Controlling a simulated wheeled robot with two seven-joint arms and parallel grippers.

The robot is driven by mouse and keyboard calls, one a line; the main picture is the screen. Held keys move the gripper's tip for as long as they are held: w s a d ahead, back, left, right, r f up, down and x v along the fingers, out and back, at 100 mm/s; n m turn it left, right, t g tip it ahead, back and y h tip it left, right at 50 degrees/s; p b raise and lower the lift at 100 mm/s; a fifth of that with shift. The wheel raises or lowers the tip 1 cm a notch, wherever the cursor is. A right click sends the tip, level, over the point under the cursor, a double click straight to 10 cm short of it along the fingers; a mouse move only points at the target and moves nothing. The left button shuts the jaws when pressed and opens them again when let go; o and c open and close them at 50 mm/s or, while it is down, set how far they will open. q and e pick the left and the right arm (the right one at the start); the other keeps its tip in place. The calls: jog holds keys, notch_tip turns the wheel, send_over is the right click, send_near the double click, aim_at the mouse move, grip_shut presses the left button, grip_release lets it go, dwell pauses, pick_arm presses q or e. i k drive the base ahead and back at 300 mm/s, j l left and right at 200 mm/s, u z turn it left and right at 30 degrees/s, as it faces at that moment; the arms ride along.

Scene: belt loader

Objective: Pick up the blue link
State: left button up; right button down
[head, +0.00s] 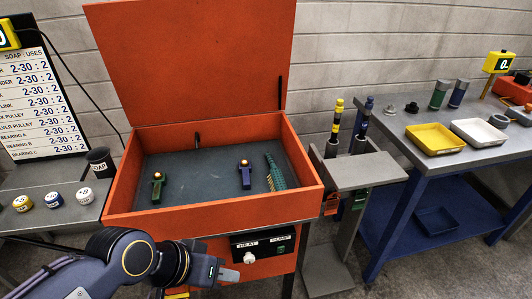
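The blue link (245,177) lies inside the open orange box, right of the middle of its dark floor. It is dark blue with a brass-coloured round end at the top. A similar green link (157,189) lies to its left. My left gripper (230,274) is outside the box, in front of and below its front wall, pointing right. It is well apart from the blue link. I see its fingers only from the side, so I cannot tell their opening. My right gripper is not in view.
The orange box (215,216) has its lid raised at the back and walls all round. A green brush-like object (274,174) lies close right of the blue link. A grey stand (360,175) is on the right. Labelled pots stand on the left shelf (60,217).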

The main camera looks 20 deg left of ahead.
aim_at(245, 171)
jog(key=i+j, duration=0.2)
jog(key=i, duration=0.25)
jog(key=i+j, duration=0.2)
jog(key=i, duration=0.2)
jog(key=u, duration=1.7)
jog(key=i, duration=0.05)
